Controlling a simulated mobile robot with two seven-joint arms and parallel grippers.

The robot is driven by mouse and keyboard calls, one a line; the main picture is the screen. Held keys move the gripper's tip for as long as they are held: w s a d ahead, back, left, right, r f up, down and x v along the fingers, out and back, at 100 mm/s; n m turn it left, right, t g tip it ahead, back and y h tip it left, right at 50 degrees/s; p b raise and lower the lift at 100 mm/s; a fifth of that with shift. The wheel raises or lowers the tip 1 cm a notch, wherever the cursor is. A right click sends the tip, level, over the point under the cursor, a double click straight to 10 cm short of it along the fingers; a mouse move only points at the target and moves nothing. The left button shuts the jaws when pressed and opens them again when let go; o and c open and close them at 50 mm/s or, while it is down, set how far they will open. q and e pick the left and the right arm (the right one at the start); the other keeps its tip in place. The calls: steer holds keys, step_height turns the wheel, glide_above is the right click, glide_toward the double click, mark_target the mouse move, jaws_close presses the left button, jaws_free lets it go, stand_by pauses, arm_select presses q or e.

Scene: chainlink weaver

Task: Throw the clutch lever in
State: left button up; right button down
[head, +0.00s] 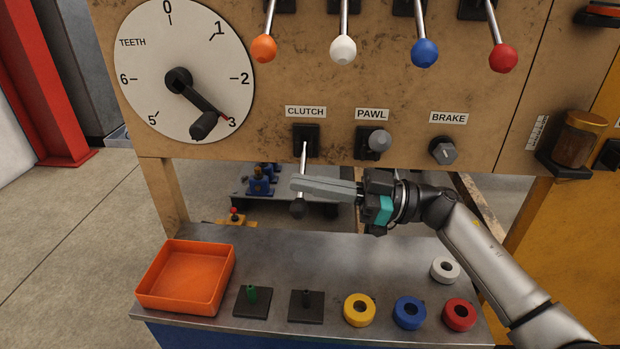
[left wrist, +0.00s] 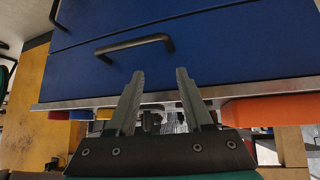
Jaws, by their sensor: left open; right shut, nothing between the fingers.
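The clutch lever (head: 304,155) comes out of a black slot under the CLUTCH label (head: 305,112) and hangs downward. Its dark round knob (head: 298,209) shows just below my right gripper. My right gripper (head: 293,187) is shut and empty, reaching in from the right. Its fingers cross in front of the lever's rod, hiding a part of it; I cannot tell whether they touch. My left gripper (left wrist: 157,85) is open and empty in the left wrist view, in front of a blue drawer front (left wrist: 220,50). It is not in the head view.
The PAWL knob (head: 380,140) and BRAKE knob (head: 442,151) sit right of the clutch. Above hang orange, white, blue and red-tipped levers. The bench below holds an orange tray (head: 150,289), dark pegged plates and several coloured rings. A black drawer handle (left wrist: 135,45) is near my left gripper.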

arm_select(q)
steer(key=shift+s, duration=0.1)
arm_select(e)
steer(key=shift+d, duration=0.15)
stand_by(0.3)
arm_select(q)
steer(key=s+a+g+y+p, duration=0.1)
steer(key=a, duration=0.1)
steer(key=s+a+f+g+y+p, duration=0.1)
steer(key=s+a+g+p, duration=0.1)
steer(key=shift+s+n+g, duration=0.3)
arm_select(e)
steer(key=d+f, duration=0.2)
steer(key=d, duration=1.3)
steer(key=shift+w+f, duration=0.15)
steer(key=shift+f, duration=0.25)
